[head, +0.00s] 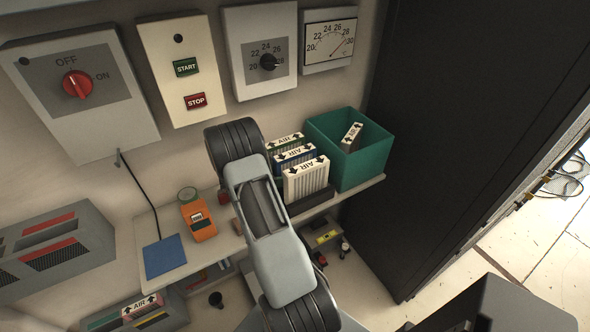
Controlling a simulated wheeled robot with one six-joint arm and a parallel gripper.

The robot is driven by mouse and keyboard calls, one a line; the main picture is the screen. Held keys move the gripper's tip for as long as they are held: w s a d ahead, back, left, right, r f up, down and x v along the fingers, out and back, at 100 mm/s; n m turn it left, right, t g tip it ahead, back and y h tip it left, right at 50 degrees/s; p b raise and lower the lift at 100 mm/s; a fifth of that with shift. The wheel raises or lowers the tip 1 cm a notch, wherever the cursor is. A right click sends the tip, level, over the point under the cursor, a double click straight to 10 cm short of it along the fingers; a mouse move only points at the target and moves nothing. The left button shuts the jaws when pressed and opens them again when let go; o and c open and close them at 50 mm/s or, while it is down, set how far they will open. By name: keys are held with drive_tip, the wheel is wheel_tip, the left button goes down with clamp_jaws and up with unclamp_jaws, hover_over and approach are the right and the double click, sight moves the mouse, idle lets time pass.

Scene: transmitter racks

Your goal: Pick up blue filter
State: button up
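The blue filter (293,154) stands in the middle of a short row of air filters on the shelf. It has a white top edge with arrows and the word AIR, and a blue band below. A green-banded filter (285,141) stands behind it. A white pleated filter (306,181) stands in front and hides most of its face. My arm reaches up the picture just left of the row. My gripper does not show in the head view, so its opening and contents are hidden.
A green bin (372,170) holding one filter (351,136) stands right of the row. An orange meter (198,219) and a blue pad (164,256) lie on the shelf (215,255). Control boxes hang on the wall above. A dark cabinet (440,120) stands to the right.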

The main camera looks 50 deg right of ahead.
drive_tip(key=c, duration=0.7)
drive_tip(key=shift+c, duration=0.2)
drive_tip(key=shift+r, duration=0.15)
